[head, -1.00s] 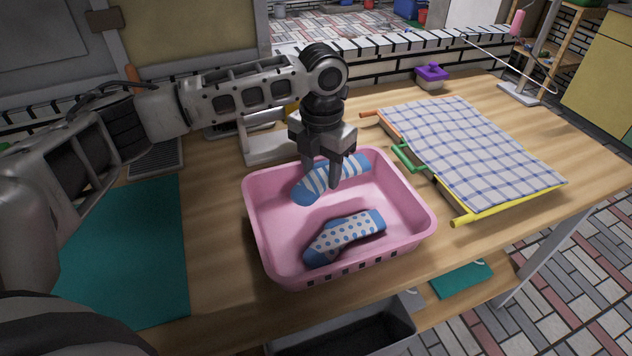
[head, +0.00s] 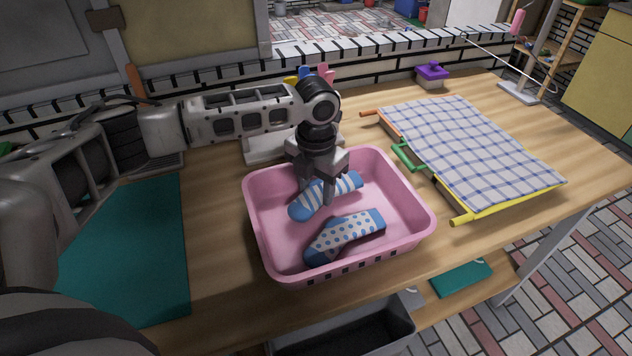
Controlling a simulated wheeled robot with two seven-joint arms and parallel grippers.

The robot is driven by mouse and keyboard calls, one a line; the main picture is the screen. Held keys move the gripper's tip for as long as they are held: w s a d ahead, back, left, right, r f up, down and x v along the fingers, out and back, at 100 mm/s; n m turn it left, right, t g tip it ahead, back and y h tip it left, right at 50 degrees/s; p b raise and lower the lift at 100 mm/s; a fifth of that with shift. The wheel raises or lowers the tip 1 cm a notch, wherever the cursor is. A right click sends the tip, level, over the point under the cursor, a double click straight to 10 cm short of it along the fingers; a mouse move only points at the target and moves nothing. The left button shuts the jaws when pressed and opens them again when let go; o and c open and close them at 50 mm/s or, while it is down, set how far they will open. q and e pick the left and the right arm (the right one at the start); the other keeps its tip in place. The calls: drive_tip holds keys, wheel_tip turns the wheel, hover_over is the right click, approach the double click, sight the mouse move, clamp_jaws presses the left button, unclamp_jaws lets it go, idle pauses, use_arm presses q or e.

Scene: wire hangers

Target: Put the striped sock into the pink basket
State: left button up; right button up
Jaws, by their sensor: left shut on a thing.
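The striped sock (head: 345,184) is blue and white and is inside the pink basket (head: 412,228), toward its back wall. My left gripper (head: 322,196) points down into the basket and is shut on the striped sock. The fingers cover part of the sock, and I cannot tell whether it touches the basket floor. A blue and white polka-dot sock (head: 344,236) lies on the basket floor just in front of the striped sock. My right gripper is not in view.
A checked cloth (head: 470,150) is spread over a rack with coloured bars to the right of the basket. A teal mat (head: 130,250) lies to the left. A purple-lidded container (head: 431,74) stands at the back. A grey bin (head: 350,335) sits below the front table edge.

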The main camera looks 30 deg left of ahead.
sight(316, 191)
use_arm(q)
drive_tip(key=o, duration=1)
drive_tip(key=shift+f, duration=0.1)
wheel_tip(316, 191, up, 13)
drive_tip(key=shift+r, duration=0.1)
drive_tip(key=shift+s, duration=0.1)
